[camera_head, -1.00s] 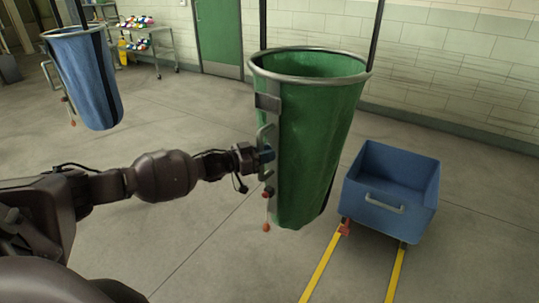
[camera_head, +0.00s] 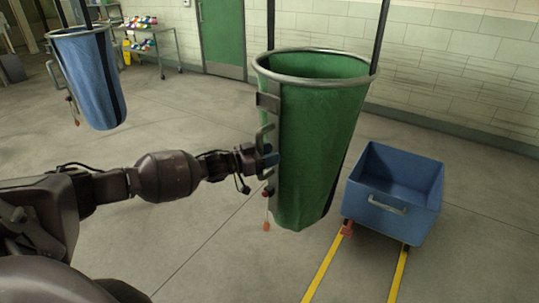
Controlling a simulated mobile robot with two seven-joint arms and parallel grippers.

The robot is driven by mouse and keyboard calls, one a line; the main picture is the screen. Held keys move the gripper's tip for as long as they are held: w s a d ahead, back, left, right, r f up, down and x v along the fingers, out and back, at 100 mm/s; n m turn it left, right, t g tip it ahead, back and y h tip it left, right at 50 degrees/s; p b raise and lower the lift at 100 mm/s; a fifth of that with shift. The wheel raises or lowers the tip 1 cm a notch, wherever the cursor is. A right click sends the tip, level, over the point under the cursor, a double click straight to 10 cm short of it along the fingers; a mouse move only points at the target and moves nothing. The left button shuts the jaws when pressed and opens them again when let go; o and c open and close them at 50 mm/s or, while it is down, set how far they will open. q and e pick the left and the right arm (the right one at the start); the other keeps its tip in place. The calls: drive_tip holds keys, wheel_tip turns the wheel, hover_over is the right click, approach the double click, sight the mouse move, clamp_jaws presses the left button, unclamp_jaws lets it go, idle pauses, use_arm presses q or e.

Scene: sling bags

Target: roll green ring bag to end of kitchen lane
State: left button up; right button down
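The green ring bag (camera_head: 318,140) hangs by straps from above, with a grey metal ring around its open top. A metal handle sits on its left side, with a small red-orange pull on a cord (camera_head: 266,226) below. My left gripper (camera_head: 268,160) is at this handle, from the left. Its fingertips are small and partly hidden against the handle, so I cannot tell whether they are closed on it. My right gripper is not in view.
A blue cart (camera_head: 394,192) stands right of the bag, between two yellow floor lines (camera_head: 325,262). A blue ring bag (camera_head: 92,80) hangs at the upper left. A shelf trolley (camera_head: 143,44) and green door (camera_head: 222,36) are behind. The middle floor is open.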

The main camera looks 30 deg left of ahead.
use_arm(q)
drive_tip(key=shift+d, duration=0.3)
idle(0.4)
drive_tip(key=shift+s+a, duration=0.15)
drive_tip(key=shift+a, duration=0.2)
drive_tip(key=v, duration=1)
drive_tip(key=shift+s, duration=0.2)
idle(0.4)
idle(0.4)
